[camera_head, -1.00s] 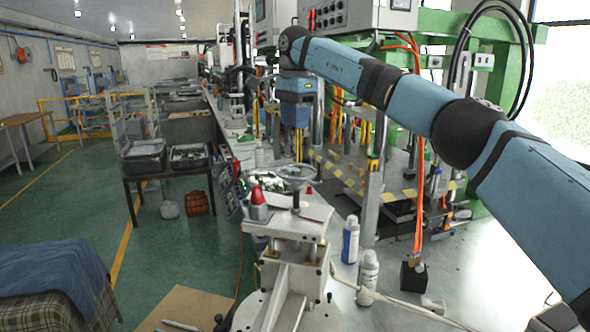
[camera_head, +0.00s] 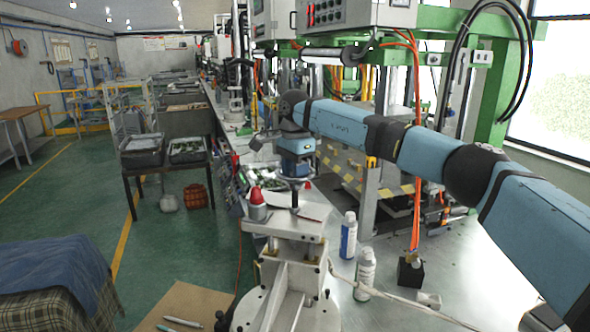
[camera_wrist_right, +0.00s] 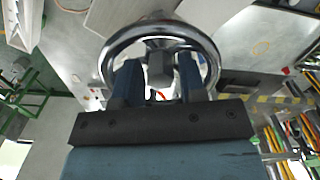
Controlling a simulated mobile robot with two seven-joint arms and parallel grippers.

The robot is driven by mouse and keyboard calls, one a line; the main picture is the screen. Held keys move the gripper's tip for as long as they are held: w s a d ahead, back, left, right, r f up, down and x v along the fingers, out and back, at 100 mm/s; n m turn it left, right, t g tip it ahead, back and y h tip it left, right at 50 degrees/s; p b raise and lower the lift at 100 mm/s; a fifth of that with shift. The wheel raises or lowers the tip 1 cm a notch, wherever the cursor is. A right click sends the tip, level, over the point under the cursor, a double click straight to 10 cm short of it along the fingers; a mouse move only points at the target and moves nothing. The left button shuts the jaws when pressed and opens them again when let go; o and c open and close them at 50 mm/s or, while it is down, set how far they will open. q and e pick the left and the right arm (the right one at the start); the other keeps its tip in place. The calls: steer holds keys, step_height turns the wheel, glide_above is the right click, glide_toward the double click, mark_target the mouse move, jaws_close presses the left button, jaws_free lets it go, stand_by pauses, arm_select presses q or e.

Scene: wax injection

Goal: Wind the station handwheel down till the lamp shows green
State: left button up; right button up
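The station's chrome handwheel (camera_head: 284,184) sits on top of a pale column stand (camera_head: 290,250) in the head view. A lamp (camera_head: 257,197) with a red dome stands beside it on the left; no green shows on it. My right gripper (camera_head: 296,172) points down at the wheel, its fingers partly hidden in the head view. In the right wrist view the handwheel (camera_wrist_right: 118,42) surrounds the two fingers of my right gripper (camera_wrist_right: 158,72). The fingers are apart, one on each side of the dark hub; I cannot tell if they touch it. My left gripper is out of view.
A green-framed press (camera_head: 500,80) stands behind my right arm. A cardboard sheet with pens (camera_head: 184,321) is at the front.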

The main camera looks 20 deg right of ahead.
steer(key=c, duration=0.7)
steer(key=shift+o, duration=0.2)
steer(key=shift+m, duration=0.3)
